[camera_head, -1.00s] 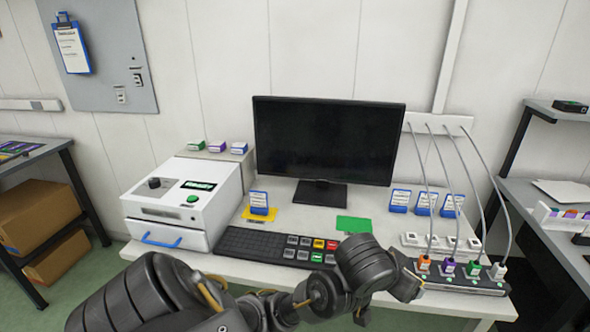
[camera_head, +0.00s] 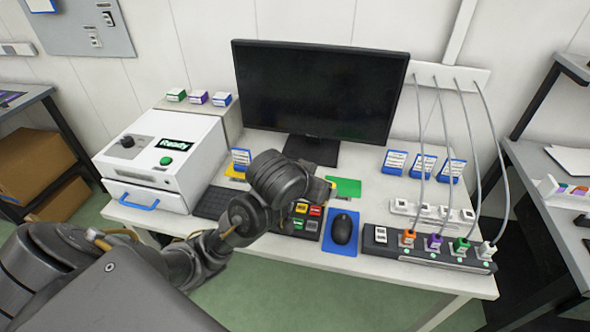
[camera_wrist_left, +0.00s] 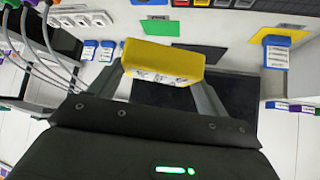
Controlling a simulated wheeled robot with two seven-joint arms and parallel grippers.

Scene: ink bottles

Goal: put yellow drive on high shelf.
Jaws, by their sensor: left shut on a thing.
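My left gripper (camera_wrist_left: 162,68) is shut on a yellow drive (camera_wrist_left: 165,58), seen in the left wrist view between the two fingers. In the head view the gripper is mostly hidden behind my wrist, above the desk in front of the monitor. Only a small bit of yellow (camera_head: 331,184) shows there. At the back left of the desk, a raised ledge (camera_head: 231,118) holds a green, a purple and a blue small box in a row. The upper shelf (camera_head: 572,66) of a rack shows at the right edge. My right gripper is not in view.
The monitor (camera_head: 318,90) stands behind my arm. A white machine (camera_head: 165,150) is left, with a keyboard (camera_head: 211,203) beside it. At right are a mouse (camera_head: 342,229), a black hub (camera_head: 425,250) with several cabled plugs, and blue-labelled holders (camera_head: 423,165).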

